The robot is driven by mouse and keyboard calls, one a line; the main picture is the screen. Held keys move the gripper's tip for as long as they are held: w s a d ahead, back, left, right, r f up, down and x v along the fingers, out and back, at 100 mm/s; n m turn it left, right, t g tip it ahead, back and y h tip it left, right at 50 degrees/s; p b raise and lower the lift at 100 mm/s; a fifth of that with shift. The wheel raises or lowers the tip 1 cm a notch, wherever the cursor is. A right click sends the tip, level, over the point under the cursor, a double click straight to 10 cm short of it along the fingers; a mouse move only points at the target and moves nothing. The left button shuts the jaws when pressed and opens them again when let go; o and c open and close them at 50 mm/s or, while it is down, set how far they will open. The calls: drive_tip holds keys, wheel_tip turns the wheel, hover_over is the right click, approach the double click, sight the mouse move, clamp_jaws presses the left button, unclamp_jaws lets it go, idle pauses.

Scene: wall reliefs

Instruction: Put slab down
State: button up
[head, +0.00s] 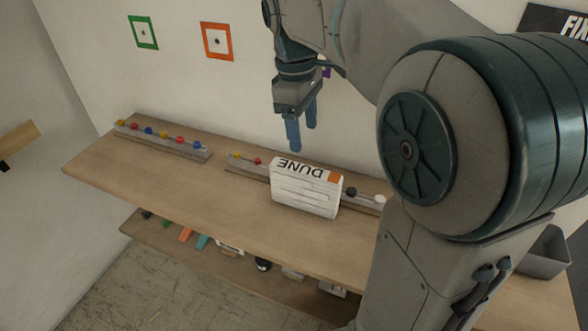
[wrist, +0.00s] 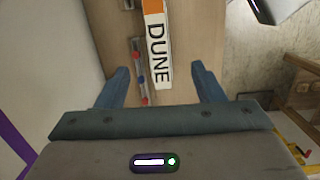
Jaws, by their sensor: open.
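The slab (head: 305,195) is a white, book-like block with "DUNE" and an orange corner on its top edge. It stands on edge on the wooden shelf (head: 225,205), in front of a rail with coloured balls. In the head view its lettering is upside down. In the wrist view the slab's narrow lettered edge (wrist: 158,50) lies between the fingers' directions, beyond the fingertips. My gripper (head: 303,138) is open and empty, above the slab and apart from it. Whether the slab touches the rail is hidden.
A second rail with coloured balls (head: 163,141) lies at the left of the shelf. The shelf front left of the slab is clear. A lower shelf (head: 180,250) holds several small objects. A green frame (head: 143,32) and an orange frame (head: 217,41) hang on the wall behind.

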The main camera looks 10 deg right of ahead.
sight(306, 169)
drive_tip(key=f, duration=0.8)
drive_tip(key=shift+d+f, duration=0.1)
drive_tip(key=shift+d, duration=0.25)
drive_tip(key=shift+s+d+f, duration=0.15)
drive_tip(key=shift+f, duration=2.55)
drive_tip(key=shift+c, duration=0.3)
clamp_jaws()
drive_tip(key=shift+r, duration=0.1)
